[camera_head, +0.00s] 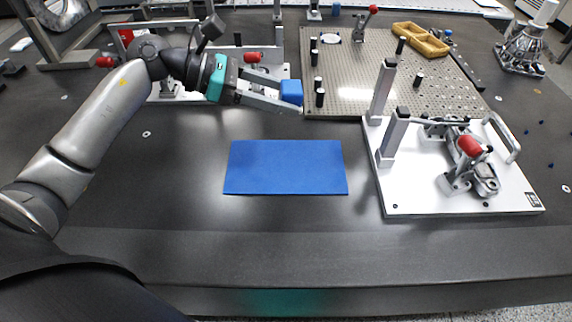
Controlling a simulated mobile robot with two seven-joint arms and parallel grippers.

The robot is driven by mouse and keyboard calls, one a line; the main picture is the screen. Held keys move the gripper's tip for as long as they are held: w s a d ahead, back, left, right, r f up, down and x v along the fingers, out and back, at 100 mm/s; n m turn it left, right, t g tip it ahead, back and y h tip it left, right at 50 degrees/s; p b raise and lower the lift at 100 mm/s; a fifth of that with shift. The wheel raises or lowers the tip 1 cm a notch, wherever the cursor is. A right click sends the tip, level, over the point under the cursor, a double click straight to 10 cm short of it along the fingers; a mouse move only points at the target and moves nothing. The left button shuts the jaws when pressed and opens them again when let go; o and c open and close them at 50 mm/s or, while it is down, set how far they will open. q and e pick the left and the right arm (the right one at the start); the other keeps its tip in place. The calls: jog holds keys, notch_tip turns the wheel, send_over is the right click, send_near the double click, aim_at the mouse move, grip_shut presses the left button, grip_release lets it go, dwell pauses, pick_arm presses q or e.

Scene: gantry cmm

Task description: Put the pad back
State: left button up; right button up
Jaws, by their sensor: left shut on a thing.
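A small blue block (292,91) is held at the tip of my left gripper (281,97), which is shut on it. The gripper points right, with the block in front of the near left edge of the perforated plate. Its exact height above the table is hard to tell. A flat blue rectangular mat (285,167) lies on the dark table, below the gripper in the picture and apart from it. Nothing lies on the mat. My right gripper is not in view.
A white fixture plate (455,200) with posts and a red-handled clamp (468,146) stands right of the mat. A perforated plate (365,75) with black pins and a yellow tray (420,39) lies behind. Another clamp fixture (165,90) stands behind my left arm. The table left of the mat is clear.

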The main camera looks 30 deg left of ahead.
pick_arm(q)
jog(key=a+r+m+h, duration=0.1)
jog(key=r, duration=0.1)
jog(key=b, duration=0.6)
send_over(277, 165)
jog(key=shift+g+h, duration=0.3)
notch_tip(277, 165, down, 16)
jog(key=shift+w+d+f, duration=0.1)
jog(key=shift+w+d, duration=0.05)
jog(key=shift+f+b, duration=0.45)
jog(key=shift+f, duration=1.6)
jog(key=o, duration=1.5)
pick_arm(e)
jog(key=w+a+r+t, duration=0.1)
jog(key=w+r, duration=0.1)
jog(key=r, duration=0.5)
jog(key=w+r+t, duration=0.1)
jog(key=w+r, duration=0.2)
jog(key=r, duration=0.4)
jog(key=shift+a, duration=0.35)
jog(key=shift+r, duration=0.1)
pick_arm(q)
jog(key=shift+r, duration=0.1)
jog(key=p+v, duration=0.2)
jog(key=v, duration=1)
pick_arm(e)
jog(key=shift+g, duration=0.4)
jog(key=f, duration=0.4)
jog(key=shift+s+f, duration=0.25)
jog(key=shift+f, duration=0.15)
